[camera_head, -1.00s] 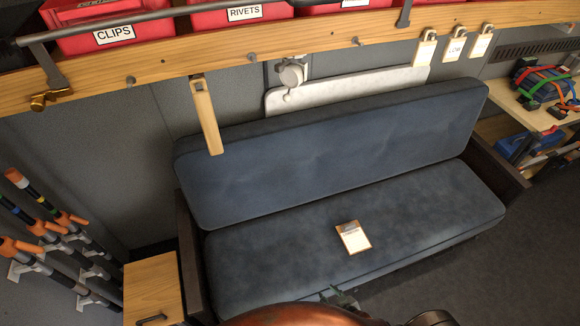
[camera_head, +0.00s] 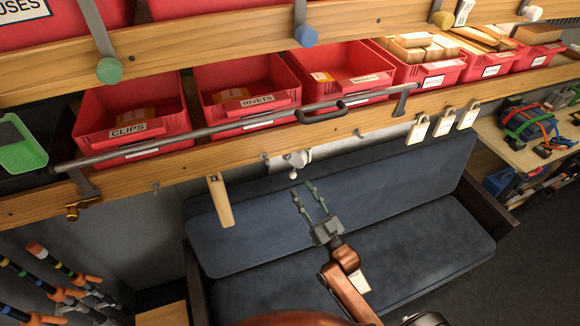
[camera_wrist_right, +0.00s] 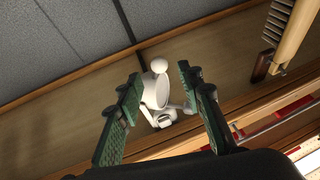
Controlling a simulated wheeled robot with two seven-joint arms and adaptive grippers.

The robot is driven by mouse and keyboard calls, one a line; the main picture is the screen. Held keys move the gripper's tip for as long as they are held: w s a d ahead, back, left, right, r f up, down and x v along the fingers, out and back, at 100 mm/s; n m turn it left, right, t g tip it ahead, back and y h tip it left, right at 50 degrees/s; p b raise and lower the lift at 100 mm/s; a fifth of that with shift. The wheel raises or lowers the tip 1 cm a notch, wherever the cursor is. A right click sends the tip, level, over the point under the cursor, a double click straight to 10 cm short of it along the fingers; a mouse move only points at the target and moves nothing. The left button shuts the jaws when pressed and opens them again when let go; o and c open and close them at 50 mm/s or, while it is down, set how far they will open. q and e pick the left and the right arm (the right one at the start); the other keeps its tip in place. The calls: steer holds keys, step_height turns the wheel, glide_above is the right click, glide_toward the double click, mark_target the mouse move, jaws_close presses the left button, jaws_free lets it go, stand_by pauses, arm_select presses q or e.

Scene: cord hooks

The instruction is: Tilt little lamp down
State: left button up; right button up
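The little lamp (camera_head: 295,159) is a small white fixture with a round head and a ball-shaped knob, mounted below the wooden shelf edge above the sofa. In the right wrist view the lamp (camera_wrist_right: 156,90) shows between the two fingers, its ball at the top. My right gripper (camera_head: 309,190) is open and reaches up toward the lamp from below, in front of the sofa back. In the right wrist view its green-padded fingers (camera_wrist_right: 158,92) stand apart on either side of the lamp; I see no clear contact. My left gripper is not in view.
A shelf with red bins (camera_head: 245,90) and a grey rail (camera_head: 240,125) runs above the lamp. The blue sofa (camera_head: 400,235) lies below.

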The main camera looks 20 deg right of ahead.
mark_target(293, 175)
steer(key=p+x, duration=0.2)
steer(key=x, duration=0.5)
steer(key=shift+w, duration=0.1)
steer(key=shift+f, duration=0.1)
steer(key=shift+c, duration=0.7)
jaws_close()
